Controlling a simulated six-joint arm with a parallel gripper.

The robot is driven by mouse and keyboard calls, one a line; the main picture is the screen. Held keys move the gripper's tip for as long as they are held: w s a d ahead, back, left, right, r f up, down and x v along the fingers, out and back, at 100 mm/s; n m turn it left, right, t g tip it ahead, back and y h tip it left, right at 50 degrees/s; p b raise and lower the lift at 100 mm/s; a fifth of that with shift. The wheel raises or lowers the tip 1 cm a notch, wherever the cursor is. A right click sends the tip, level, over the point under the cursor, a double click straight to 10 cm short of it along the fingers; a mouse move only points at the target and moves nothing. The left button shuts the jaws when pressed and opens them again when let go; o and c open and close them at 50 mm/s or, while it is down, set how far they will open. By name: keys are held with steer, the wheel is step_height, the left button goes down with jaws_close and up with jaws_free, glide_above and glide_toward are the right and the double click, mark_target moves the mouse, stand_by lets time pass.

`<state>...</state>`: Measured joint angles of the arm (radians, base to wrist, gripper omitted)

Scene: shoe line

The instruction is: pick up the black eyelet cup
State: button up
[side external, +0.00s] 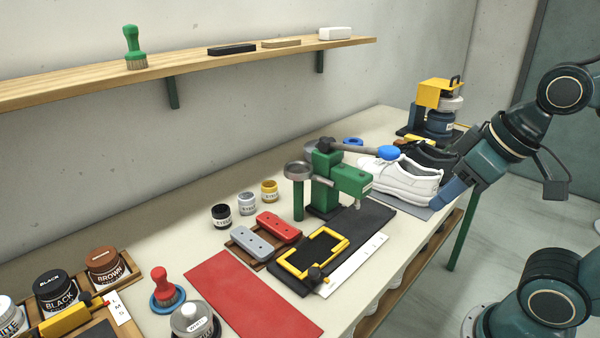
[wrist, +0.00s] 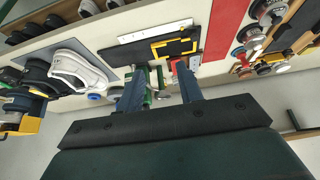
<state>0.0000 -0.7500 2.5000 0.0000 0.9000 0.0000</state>
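The black eyelet cup (side external: 221,216) is a small dark jar with a pale label. It stands upright on the table in the side view, left of the green press, beside a white eyelet cup (side external: 247,203) and a yellow one (side external: 269,191). My gripper (side external: 453,197) is at the right in the side view, near the white shoe and well away from the black cup. In the wrist view my gripper's (wrist: 162,76) two blue fingers stand apart with nothing held between them. I cannot make out the black cup in the wrist view.
The green press (side external: 325,180) with its long handle stands between my gripper and the cups. White shoes (side external: 400,182) lie nearest my gripper. Red and grey blocks (side external: 278,227) sit in front of the cups. A wooden shelf (side external: 190,67) runs along the wall above.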

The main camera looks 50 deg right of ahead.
steer(key=shift+o, duration=0.4)
steer(key=o, duration=0.7)
steer(key=shift+c, duration=0.2)
steer(key=n+t+y, duration=0.1)
steer(key=n+y, duration=0.3)
steer(key=n, duration=0.2)
glide_above(225, 209)
steer(key=s+d, duration=0.4)
steer(key=s, duration=0.7)
step_height(225, 209, down, 8)
steer(key=shift+n+y, duration=0.8)
steer(key=w+f, duration=0.2)
steer(key=f, duration=0.1)
steer(key=w+a+f, duration=0.1)
steer(key=w+f, duration=0.2)
steer(key=f, duration=0.1)
steer(key=w+f, duration=0.3)
steer(key=f, duration=0.1)
steer(key=shift+w+a+f, duration=0.15)
steer(key=shift+a+f, duration=0.05)
steer(key=shift+a, duration=0.2)
steer(key=shift+w+f, duration=0.1)
steer(key=shift+f, duration=0.1)
